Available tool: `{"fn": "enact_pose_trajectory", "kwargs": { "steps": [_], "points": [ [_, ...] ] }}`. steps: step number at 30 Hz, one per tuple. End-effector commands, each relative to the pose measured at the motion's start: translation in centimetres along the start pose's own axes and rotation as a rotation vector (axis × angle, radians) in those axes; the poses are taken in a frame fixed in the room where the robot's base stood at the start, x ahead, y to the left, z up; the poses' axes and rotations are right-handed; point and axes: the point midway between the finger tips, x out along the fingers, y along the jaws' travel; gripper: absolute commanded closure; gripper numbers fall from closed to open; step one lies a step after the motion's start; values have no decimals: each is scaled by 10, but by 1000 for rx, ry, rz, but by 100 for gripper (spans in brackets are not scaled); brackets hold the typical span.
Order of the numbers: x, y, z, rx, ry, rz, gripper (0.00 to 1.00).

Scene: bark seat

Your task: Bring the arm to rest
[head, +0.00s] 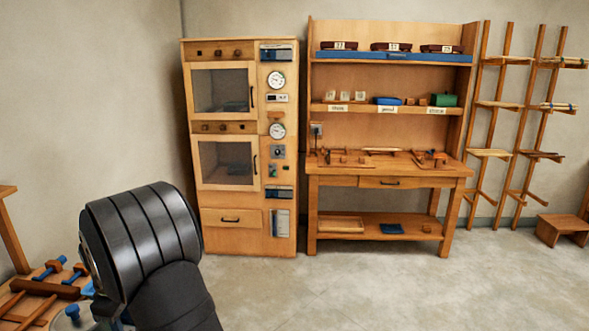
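A black ribbed link of my own arm fills the lower left of the head view. My gripper is not in view, so its opening and anything it may hold cannot be seen. The arm link stands in front of the right part of a wooden work table (12,283) at the left edge and hides some of what lies there.
The table holds blue-handled clamps (50,268) and a dark rod (45,288). Across the room stand a wooden cabinet (230,190) with gauges, a workbench (445,176) with shelves, ladder racks (505,105) and a low stool (563,225). The concrete floor (400,285) between is clear.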

Motion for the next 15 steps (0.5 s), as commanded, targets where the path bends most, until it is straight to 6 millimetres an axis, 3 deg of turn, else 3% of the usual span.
{"fn": "enact_pose_trajectory", "kwargs": {
  "steps": [7,15],
  "points": [
    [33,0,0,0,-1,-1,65],
    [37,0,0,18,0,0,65]
  ]
}}
